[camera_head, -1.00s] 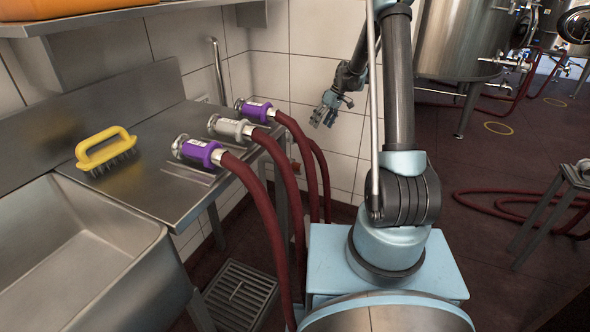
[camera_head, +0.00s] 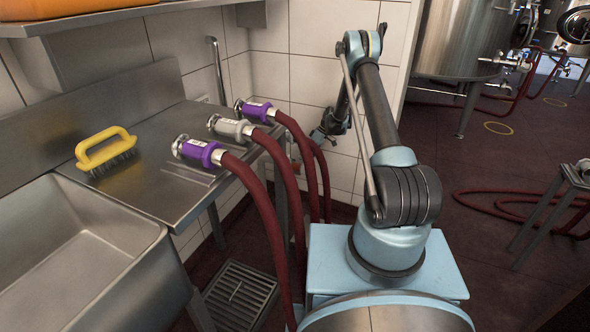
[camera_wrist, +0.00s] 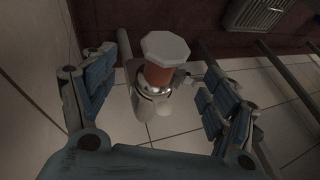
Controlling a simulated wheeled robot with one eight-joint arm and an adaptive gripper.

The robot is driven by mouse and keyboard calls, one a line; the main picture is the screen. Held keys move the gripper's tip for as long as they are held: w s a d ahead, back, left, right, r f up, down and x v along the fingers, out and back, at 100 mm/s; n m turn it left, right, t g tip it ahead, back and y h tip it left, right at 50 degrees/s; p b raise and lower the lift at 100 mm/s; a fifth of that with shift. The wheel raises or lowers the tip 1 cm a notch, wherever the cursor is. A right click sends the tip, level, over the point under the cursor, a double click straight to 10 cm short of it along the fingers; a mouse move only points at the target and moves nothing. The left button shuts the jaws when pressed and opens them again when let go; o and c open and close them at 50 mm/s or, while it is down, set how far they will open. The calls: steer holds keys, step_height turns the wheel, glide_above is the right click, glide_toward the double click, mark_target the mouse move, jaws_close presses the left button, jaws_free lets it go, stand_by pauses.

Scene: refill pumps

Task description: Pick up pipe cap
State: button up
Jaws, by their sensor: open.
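In the wrist view, the pipe cap seems to be the piece with a pale eight-sided top (camera_wrist: 166,47) and an orange-red body (camera_wrist: 158,75). It sits on a shiny metal fitting (camera_wrist: 152,92) by the white tiled wall. My gripper (camera_wrist: 157,92) is open. Its blue-padded fingers are apart, one to the left and one to the right of the cap and fitting, with visible gaps. I cannot tell the depth between fingers and cap. In the head view, my gripper (camera_head: 318,137) is low by the wall, partly hidden by the hoses; the cap is hard to make out there.
Several dark red hoses (camera_head: 263,195) with purple and grey couplings hang off the steel counter (camera_head: 150,190) beside my arm. A yellow brush (camera_head: 106,150) lies by the sink (camera_head: 75,255). A floor drain (camera_head: 240,293) is below. Steel tanks (camera_head: 462,40) stand at the right.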

mark_target(299, 167)
steer(key=shift+x, duration=3.85)
steer(key=shift+s+a+r, duration=0.1)
steer(key=shift+a+r, duration=0.05)
steer(key=shift+r, duration=0.05)
steer(key=c, duration=1.4)
